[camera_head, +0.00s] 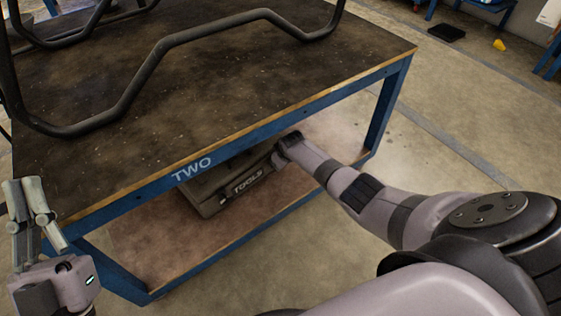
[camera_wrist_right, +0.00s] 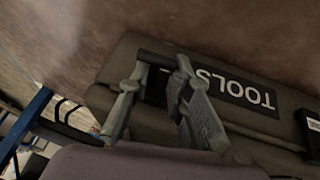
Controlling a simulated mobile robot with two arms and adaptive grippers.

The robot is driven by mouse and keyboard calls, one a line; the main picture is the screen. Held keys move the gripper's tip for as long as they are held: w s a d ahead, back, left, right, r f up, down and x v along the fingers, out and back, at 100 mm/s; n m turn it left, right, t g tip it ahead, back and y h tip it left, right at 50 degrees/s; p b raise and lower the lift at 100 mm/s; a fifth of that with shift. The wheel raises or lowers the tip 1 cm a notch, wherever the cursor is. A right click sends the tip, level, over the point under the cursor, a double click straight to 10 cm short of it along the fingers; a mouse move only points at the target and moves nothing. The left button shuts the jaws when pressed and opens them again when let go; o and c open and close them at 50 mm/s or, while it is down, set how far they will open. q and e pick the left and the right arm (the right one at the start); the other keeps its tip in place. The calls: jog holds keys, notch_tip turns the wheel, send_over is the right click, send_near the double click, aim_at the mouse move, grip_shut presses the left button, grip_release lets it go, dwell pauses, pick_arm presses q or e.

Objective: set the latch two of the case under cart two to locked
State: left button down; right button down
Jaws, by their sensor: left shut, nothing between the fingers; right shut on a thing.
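The dark tool case (camera_head: 208,200) marked TOOLS lies on the lower shelf of the cart marked TWO (camera_head: 140,196). In the head view its upper part is hidden under the cart top. My right gripper (camera_wrist_right: 158,72) is at the front of the case (camera_wrist_right: 240,122), shut on a dark latch (camera_wrist_right: 155,92) beside the TOOLS label. The fingers partly cover this latch, so I cannot tell its setting. A second black latch (camera_wrist_right: 311,125) shows at the right edge of the wrist view. My left gripper (camera_head: 28,186) is shut and empty, left of the cart front.
The cart's lower shelf (camera_head: 262,212) is bare around the case. The top's front edge overhangs the case, and a blue leg (camera_head: 385,110) stands to the right of my right forearm. A black bent tube frame (camera_head: 140,80) stands on the cart top. Open floor lies to the right.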

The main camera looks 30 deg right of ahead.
jog(key=shift+w+d+r, duration=0.5)
jog(key=shift+w+r, duration=0.2)
jog(key=c, duration=1.7)
grip_release()
jog(key=shift+f, duration=0.15)
jog(key=o, duration=0.5)
jog(key=shift+s+f, duration=0.15)
jog(key=shift+s, duration=0.05)
jog(key=shift+a, duration=0.15)
jog(key=shift+s, duration=0.1)
jog(key=v, duration=0.5)
jog(key=s, duration=0.4)
jog(key=s+a, duration=0.1)
jog(key=s, duration=0.3)
jog(key=s+a, duration=0.1)
jog(key=s, duration=0.2)
jog(key=shift+s+a, duration=0.15)
jog(key=shift+s, duration=0.25)
